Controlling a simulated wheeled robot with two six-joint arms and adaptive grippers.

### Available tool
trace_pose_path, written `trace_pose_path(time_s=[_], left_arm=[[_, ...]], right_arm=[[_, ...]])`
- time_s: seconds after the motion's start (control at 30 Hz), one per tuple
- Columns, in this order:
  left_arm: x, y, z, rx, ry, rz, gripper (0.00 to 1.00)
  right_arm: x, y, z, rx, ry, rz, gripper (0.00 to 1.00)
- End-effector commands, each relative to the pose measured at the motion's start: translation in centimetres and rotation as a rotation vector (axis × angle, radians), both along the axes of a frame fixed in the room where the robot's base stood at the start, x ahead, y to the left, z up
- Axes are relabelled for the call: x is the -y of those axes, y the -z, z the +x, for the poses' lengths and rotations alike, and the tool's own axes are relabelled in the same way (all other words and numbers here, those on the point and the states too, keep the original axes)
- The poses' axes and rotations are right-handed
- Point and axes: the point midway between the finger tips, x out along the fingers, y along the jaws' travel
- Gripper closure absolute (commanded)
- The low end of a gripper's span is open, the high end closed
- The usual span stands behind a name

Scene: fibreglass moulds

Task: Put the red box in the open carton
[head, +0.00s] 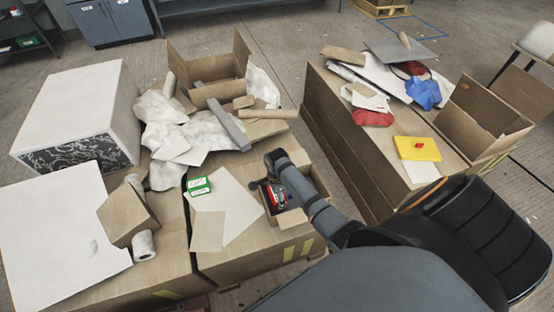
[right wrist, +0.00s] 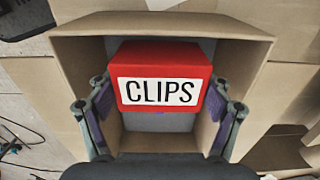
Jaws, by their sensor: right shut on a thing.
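The red box (right wrist: 160,58), with a white "CLIPS" label, is between the fingers of my right gripper (right wrist: 159,90) in the right wrist view. The gripper is shut on it, one finger at each side. In the head view the red box (head: 278,196) shows partly beside my right gripper (head: 274,189). The open carton (head: 296,217) is below and around them; its walls also frame the box in the right wrist view (right wrist: 165,24). The box is within the carton's opening; whether it touches the floor I cannot tell. My left gripper is not in view.
A green-and-white box (head: 198,186) and pale sheets (head: 238,208) lie left of the carton. Crumpled white wrap (head: 180,130) and a larger open carton (head: 207,68) are behind. A yellow case (head: 417,149) lies on the right-hand stand, across a floor gap.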

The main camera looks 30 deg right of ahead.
Motion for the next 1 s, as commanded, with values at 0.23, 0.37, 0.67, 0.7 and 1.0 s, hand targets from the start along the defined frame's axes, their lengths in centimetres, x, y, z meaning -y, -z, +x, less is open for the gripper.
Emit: trace_pose_path(time_s=[0.23,0.37,0.67,0.7,1.0], left_arm=[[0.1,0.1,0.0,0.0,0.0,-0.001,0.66],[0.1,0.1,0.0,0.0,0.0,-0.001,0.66],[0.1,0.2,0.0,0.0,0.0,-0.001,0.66],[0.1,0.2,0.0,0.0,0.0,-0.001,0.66],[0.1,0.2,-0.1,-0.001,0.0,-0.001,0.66]], right_arm=[[0.0,0.4,0.1,0.004,0.0,-0.001,0.58],[0.0,0.6,0.1,0.003,0.0,-0.001,0.58],[0.0,1.3,0.1,0.003,0.0,-0.001,0.15],[0.0,1.3,0.1,0.003,0.0,-0.001,0.1],[0.0,1.3,0.0,0.003,0.0,-0.001,0.0]])
